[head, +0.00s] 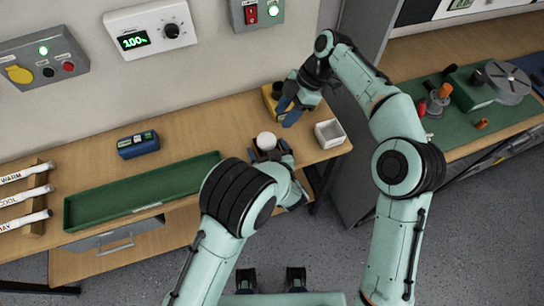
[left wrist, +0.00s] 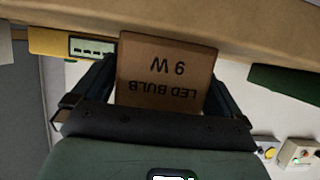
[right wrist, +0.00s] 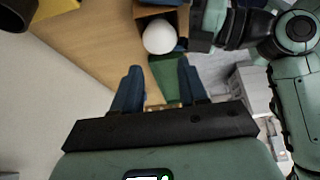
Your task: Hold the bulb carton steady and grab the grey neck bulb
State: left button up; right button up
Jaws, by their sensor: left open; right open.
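The brown bulb carton (left wrist: 168,75), printed "LED BULB 9 W", stands between the spread fingers of my open left gripper (left wrist: 160,95) in the left wrist view. I cannot tell whether the fingers touch it. A round white bulb (head: 266,140) shows at the carton's top in the head view; its neck is hidden. The bulb also shows in the right wrist view (right wrist: 158,37), beyond the fingertips. My right gripper (head: 288,112) is open and empty, a little behind and right of the bulb, with blue fingers (right wrist: 160,78) apart.
A yellow device (head: 269,94) stands right behind my right gripper. A white open bin (head: 329,132) is to the right near the table corner. A long green tray (head: 140,196) and a blue device (head: 138,145) lie to the left. Labelled white tubes (head: 24,197) rest at far left.

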pick_arm(q)
jog(key=shift+w+a+f, duration=0.1)
jog(key=shift+w+f, duration=0.1)
jog(key=shift+w, duration=0.2)
jog(key=shift+c, duration=0.3)
jog(key=c, duration=0.8)
